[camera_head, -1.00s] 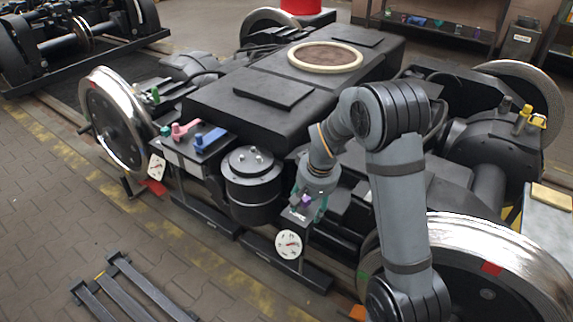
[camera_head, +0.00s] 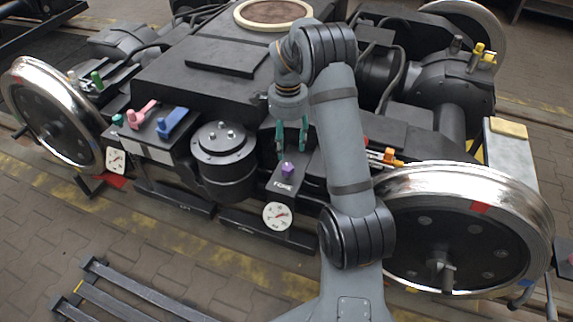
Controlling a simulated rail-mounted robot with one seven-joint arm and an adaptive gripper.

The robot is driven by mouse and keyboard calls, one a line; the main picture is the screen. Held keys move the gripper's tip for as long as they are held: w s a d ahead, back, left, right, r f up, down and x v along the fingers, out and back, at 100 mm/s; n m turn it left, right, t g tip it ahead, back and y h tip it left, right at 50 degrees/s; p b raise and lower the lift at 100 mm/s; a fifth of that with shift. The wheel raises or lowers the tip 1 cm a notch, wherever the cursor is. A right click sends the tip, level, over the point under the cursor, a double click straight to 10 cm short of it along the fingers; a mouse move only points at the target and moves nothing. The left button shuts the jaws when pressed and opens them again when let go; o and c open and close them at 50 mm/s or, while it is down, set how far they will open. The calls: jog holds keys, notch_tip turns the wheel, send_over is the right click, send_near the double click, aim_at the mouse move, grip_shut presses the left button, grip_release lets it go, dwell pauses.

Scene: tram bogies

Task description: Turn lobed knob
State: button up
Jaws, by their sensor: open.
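The purple lobed knob (camera_head: 288,169) sits on top of a dark box on the near side of the bogie, just above a white label. A round white gauge (camera_head: 277,216) is on the front below it. My gripper (camera_head: 293,157) has teal fingers that point down, open, close above and around the knob's upper area. The fingers look apart with nothing held between them. I cannot tell whether either finger touches the knob.
A pink handle (camera_head: 142,113) and a blue handle (camera_head: 172,122) stand on a box to the left, beside a black cylinder (camera_head: 224,160). An orange valve (camera_head: 388,156) is to the right, near the large wheel (camera_head: 460,225). A dark frame (camera_head: 130,290) lies on the floor.

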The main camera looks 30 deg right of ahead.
aim_at(288, 167)
notch_tip(288, 167, down, 10)
jog(key=shift+r+b, duration=0.25)
jog(key=shift+b, duration=0.85)
jog(key=c, duration=0.4)
jog(key=c, duration=0.7)
jog(key=shift+c, duration=0.3)
jog(key=shift+n, duration=0.4)
